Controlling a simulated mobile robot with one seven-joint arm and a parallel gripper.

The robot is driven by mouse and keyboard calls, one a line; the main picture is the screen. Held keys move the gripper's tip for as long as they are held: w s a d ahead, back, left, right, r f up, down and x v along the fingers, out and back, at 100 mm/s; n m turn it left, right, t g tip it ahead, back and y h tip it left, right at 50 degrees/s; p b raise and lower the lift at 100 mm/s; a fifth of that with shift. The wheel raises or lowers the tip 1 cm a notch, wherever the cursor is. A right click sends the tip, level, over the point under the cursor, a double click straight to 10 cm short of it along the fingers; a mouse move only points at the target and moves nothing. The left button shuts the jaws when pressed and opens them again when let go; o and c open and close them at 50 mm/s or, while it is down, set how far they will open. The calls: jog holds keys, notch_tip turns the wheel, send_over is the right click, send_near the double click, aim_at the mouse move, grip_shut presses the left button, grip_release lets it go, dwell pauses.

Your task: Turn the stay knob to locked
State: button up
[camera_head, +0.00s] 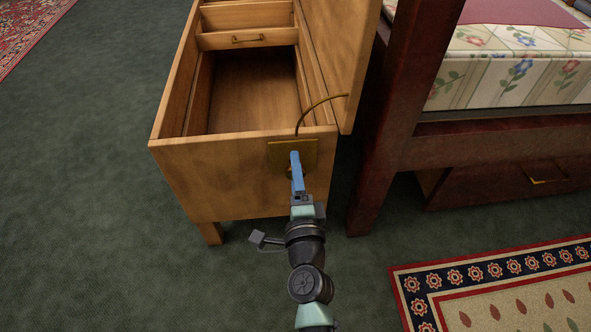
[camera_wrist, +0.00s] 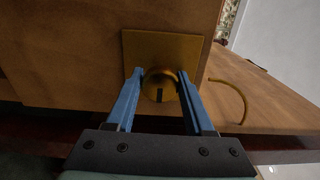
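The stay knob (camera_wrist: 159,86) is a round brass knob with a dark upright mark on its face. It sits on a square brass plate (camera_head: 308,152) on the end wall of a wooden chest (camera_head: 225,175); the plate also shows in the wrist view (camera_wrist: 193,46). My gripper (camera_head: 296,165) reaches the plate, and its blue fingers hide most of the knob in the head view. No lock marking is legible.
The chest's lid (camera_head: 341,50) stands raised at the right, with a curved brass stay (camera_head: 316,105) running from it to near the plate. A dark red bed post (camera_head: 396,100) stands close at the right. The green carpet (camera_head: 95,200) at the left is clear.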

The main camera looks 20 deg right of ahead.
jog(key=o, duration=0.4)
jog(key=b+v, duration=0.1)
jog(key=v, duration=1.2)
dwell(0.3)
